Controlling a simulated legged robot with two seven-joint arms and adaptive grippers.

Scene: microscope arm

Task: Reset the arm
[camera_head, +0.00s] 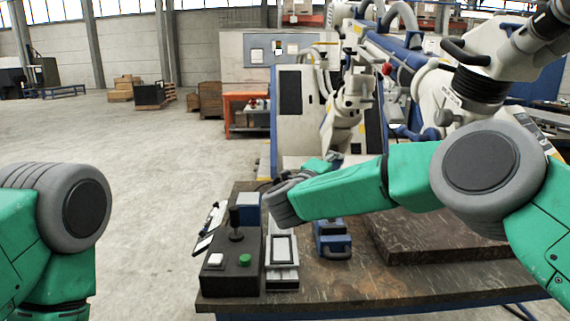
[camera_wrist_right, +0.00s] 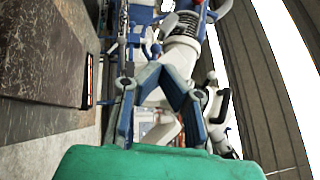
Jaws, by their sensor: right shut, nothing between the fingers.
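A dark control box (camera_head: 232,278) sits at the front left of the table. It carries a black joystick (camera_head: 236,222), a green button (camera_head: 245,260) and a white button (camera_head: 215,259). A large white and blue microscope arm (camera_head: 470,85) stands behind the table at the right. My right arm reaches in from the right, its wrist above the table and behind the control box. My right gripper (camera_wrist_right: 163,76) shows in the right wrist view, shut and empty, in front of white and blue machinery. Its fingers are mostly hidden in the head view. My left gripper is out of view.
The brown table (camera_head: 330,290) also holds a grey device (camera_head: 282,262), a blue device (camera_head: 332,240) and a raised dark slab (camera_head: 430,240) at the right. An orange cart (camera_head: 247,112) stands behind. The floor at the left is open.

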